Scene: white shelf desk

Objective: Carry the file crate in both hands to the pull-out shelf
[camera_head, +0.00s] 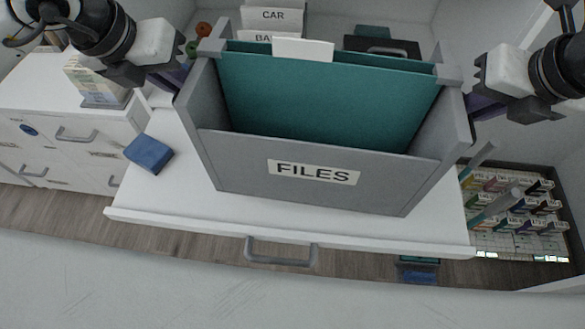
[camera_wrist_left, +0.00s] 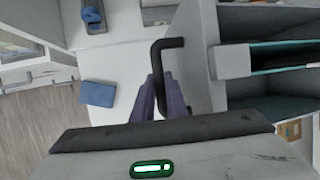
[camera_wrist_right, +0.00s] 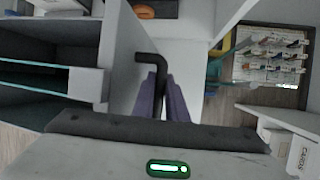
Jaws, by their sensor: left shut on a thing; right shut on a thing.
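The grey file crate (camera_head: 230,160), labelled FILES and holding teal folders (camera_head: 320,90), is upright over the white pull-out shelf (camera_head: 150,205). I cannot tell whether its bottom touches the shelf. My left gripper (camera_head: 180,77) is at the crate's left side, shut on its dark bent handle (camera_wrist_left: 164,62) in the left wrist view. My right gripper (camera_head: 476,104) is at the right side, shut on the other dark handle (camera_wrist_right: 158,72) in the right wrist view. The crate hides the middle of the shelf.
A blue box (camera_head: 149,154) lies on the shelf left of the crate. A white drawer cabinet (camera_head: 60,130) stands at left. A rack of small coloured items (camera_head: 515,215) is low at right. Files marked CAR (camera_head: 272,17) stand behind. The shelf front has a grey pull handle (camera_head: 281,252).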

